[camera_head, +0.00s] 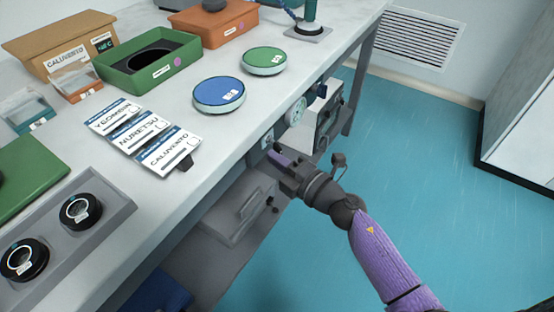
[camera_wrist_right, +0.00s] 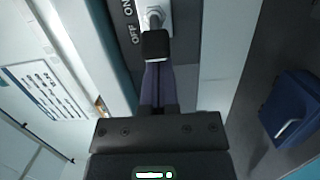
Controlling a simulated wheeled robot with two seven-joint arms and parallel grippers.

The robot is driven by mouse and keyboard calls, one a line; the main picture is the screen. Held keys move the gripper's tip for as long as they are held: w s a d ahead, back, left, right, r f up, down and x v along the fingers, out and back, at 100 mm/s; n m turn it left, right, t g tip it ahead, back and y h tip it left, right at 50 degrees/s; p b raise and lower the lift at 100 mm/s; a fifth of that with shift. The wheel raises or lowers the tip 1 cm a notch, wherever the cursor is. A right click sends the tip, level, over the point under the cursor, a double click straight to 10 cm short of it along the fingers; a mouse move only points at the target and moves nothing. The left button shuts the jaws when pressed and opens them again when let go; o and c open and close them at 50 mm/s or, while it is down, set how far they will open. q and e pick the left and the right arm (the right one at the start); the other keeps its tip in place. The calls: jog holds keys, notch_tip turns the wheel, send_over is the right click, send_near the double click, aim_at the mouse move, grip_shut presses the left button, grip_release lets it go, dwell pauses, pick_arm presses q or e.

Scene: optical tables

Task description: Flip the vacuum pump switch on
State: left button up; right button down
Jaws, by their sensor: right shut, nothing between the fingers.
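In the right wrist view the switch (camera_wrist_right: 154,14) shows a metal toggle on a pale plate, beside white ON and OFF lettering. The fingertips partly cover it, so I cannot tell its position. My right gripper (camera_head: 277,154) is just below the switch, its fingers shut and empty. In the wrist view the right gripper's dark fingertips (camera_wrist_right: 156,45) are right at the toggle; I cannot tell if they touch. My left gripper is not in view.
The bench top (camera_head: 225,140) carries label cards (camera_head: 143,138), a blue round dish (camera_head: 219,93), a green dish (camera_head: 264,60) and boxes. Grey equipment (camera_head: 240,205) stands on the shelf below, near my right forearm. The blue floor at right is clear.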

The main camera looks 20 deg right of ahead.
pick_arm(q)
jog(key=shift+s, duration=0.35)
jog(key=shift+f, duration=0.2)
pick_arm(e)
jog(key=shift+d+n+g+y, duration=0.15)
jog(key=shift+n+g+y, duration=0.15)
jog(key=shift+n+y, duration=0.15)
pick_arm(q)
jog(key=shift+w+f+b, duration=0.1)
jog(key=shift+b, duration=0.25)
pick_arm(e)
jog(key=shift+y, duration=0.25)
